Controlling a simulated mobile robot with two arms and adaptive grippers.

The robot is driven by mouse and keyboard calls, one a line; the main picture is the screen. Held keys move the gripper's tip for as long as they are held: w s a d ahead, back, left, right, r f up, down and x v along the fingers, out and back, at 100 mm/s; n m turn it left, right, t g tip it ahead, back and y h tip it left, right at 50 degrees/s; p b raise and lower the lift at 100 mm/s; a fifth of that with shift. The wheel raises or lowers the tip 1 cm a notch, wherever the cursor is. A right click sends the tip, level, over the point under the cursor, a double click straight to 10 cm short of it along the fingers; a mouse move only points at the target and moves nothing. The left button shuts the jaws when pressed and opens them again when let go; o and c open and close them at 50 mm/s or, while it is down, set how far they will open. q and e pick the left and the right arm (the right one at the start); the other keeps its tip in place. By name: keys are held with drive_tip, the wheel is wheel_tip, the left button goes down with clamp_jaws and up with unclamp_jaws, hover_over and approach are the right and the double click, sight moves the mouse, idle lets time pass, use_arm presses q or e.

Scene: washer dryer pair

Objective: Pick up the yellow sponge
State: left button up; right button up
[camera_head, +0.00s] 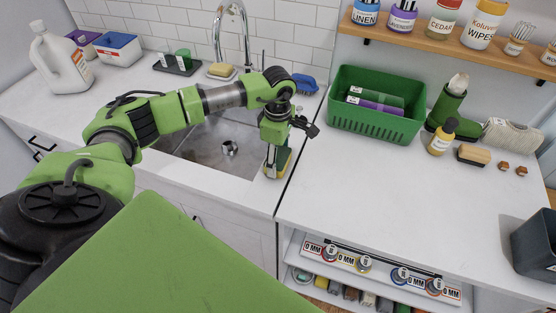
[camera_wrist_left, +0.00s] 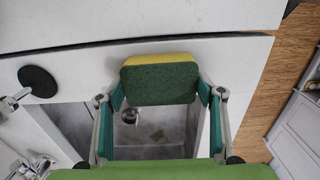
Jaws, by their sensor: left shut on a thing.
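The yellow sponge (camera_head: 270,171), with a dark green scouring side, is at the right edge of the sink in the head view. My left gripper (camera_head: 278,160) points down and is shut on it, hiding much of it. In the left wrist view the sponge (camera_wrist_left: 160,84) sits between the two fingers, green face toward the camera and a yellow edge along the top. I cannot tell whether it touches the counter. My right gripper is not in view.
The sink (camera_head: 207,148) lies under my left arm, with a faucet (camera_head: 232,30) behind. A yellowish block (camera_head: 220,70) lies behind the sink, with a blue brush (camera_head: 304,83) to its right. A green basket (camera_head: 376,110) stands on the right counter (camera_head: 350,200), whose front is clear.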

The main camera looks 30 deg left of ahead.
use_arm(q)
drive_tip(key=shift+r, duration=0.1)
drive_tip(key=shift+r+b, duration=0.4)
drive_tip(key=shift+b, duration=0.15)
drive_tip(key=r+b, duration=0.1)
drive_tip(key=r, duration=0.1)
drive_tip(key=shift+s+a+r+b, duration=0.2)
drive_tip(key=shift+r+b, duration=0.1)
drive_tip(key=shift+b, duration=0.1)
drive_tip(key=s+r+b, duration=0.1)
drive_tip(key=r, duration=0.1)
drive_tip(key=s+a+r, duration=0.1)
drive_tip(key=s, duration=0.1)
drive_tip(key=shift+s+r+b, duration=0.1)
drive_tip(key=shift+r+b, duration=0.25)
drive_tip(key=s+a+r+b, duration=0.2)
drive_tip(key=s+r, duration=0.3)
drive_tip(key=s, duration=0.5)
drive_tip(key=shift+a+r+b, duration=0.3)
drive_tip(key=shift+r+b, duration=0.1)
drive_tip(key=shift+b, duration=0.4)
